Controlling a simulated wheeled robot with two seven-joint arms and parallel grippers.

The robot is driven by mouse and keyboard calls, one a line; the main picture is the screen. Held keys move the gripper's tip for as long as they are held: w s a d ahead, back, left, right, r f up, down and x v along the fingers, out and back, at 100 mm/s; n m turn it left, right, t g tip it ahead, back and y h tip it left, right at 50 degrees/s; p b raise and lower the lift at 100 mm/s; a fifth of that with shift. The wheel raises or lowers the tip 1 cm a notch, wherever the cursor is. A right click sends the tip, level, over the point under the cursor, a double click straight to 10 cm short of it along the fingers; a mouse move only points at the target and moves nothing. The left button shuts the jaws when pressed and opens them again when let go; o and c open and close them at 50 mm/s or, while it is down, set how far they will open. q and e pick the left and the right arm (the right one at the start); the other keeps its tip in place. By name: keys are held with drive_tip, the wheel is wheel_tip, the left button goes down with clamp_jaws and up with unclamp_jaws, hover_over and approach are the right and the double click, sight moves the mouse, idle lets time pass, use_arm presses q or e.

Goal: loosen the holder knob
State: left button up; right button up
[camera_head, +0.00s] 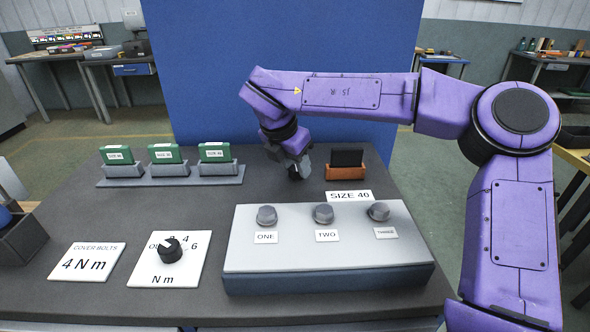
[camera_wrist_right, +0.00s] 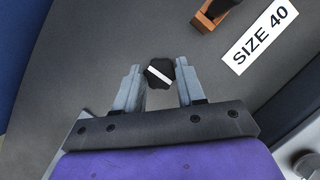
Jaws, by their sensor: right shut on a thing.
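The holder knob (camera_wrist_right: 159,73) is black and lobed with a white bar across its top. It sits between the two fingertips of my right gripper (camera_wrist_right: 158,82) in the right wrist view. In the head view my right gripper (camera_head: 298,170) points down at the back of the bench, left of an orange holder (camera_head: 346,172) with a black block (camera_head: 347,158) in it. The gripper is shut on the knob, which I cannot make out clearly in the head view. My left gripper is not in view.
A grey box (camera_head: 330,255) with several knobs stands in front. A SIZE 40 label (camera_head: 349,196) lies beside the orange holder. Green blocks (camera_head: 165,153) stand in a rack (camera_head: 170,181) at the left. A black dial (camera_head: 170,250) and a 4 N m card (camera_head: 87,262) are at front left.

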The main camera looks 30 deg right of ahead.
drive_tip(key=shift+s+f+n+t+b, duration=0.15)
drive_tip(key=shift+f+n+t+b, duration=0.15)
drive_tip(key=shift+n, duration=0.7)
drive_tip(key=n+y, duration=0.1)
drive_tip(key=n, duration=0.1)
drive_tip(key=shift+r+n+t, duration=0.1)
drive_tip(key=shift+n+t, duration=0.2)
drive_tip(key=shift+t, duration=0.1)
drive_tip(key=n+t+y, duration=0.1)
drive_tip(key=n, duration=0.2)
drive_tip(key=shift+s+d+r+n, duration=0.1)
drive_tip(key=shift+n, duration=0.3)
drive_tip(key=n+y+p, duration=0.1)
drive_tip(key=n, duration=0.2)
drive_tip(key=shift+d+n+p, duration=0.1)
drive_tip(key=shift+n+p, duration=0.2)
drive_tip(key=shift+p, duration=0.05)
drive_tip(key=n+y+p, duration=0.1)
drive_tip(key=n+p, duration=0.1)
drive_tip(key=shift+n+t+y, duration=0.3)
drive_tip(key=shift+n, duration=0.1)
drive_tip(key=shift+d+n+y+p, duration=0.1)
drive_tip(key=shift+n+y+p, duration=0.2)
drive_tip(key=shift+n+p, duration=0.5)
